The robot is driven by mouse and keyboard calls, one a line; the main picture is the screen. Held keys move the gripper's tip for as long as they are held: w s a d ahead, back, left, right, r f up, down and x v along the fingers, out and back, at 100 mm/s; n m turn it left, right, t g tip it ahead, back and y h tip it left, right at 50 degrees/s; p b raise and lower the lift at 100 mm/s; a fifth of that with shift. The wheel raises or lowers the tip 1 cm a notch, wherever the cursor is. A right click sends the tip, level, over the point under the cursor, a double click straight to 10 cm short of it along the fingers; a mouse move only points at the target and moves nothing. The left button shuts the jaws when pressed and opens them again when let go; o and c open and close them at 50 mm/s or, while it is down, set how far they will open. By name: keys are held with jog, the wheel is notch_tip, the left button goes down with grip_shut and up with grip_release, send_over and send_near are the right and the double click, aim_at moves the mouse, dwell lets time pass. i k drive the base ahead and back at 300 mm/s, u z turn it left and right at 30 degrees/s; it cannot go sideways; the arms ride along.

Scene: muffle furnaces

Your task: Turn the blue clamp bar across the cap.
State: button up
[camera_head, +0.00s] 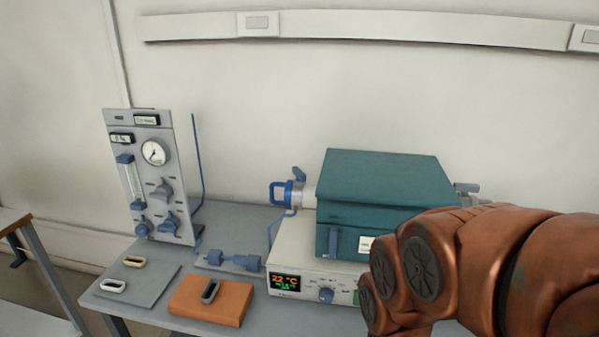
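The teal furnace (385,175) stands on a pale control base (305,255). A pale tube end with a cap (298,194) sticks out of its left side. A blue loop handle (275,193) is at the outer end of the cap. A short blue bar (298,174), which looks like the clamp bar, sits tilted at the top of the cap, and its exact angle is hard to tell. My copper-coloured arm fills the lower right, in front of the furnace. My gripper is not visible.
A gas panel (153,175) with gauge and knobs stands at the left. A blue fitting (235,261), an orange block (211,300) and a grey mat (139,285) with two small oval rings lie on the grey bench. A thin blue line (198,150) rises beside the panel.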

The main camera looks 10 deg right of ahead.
aim_at(301, 175)
jog(key=u, duration=0.55)
jog(key=k, duration=1.25)
jog(key=z, duration=0.2)
jog(key=i, duration=1.25)
jog(key=u, duration=0.5)
jog(key=i, duration=0.65)
jog(key=u, duration=0.7)
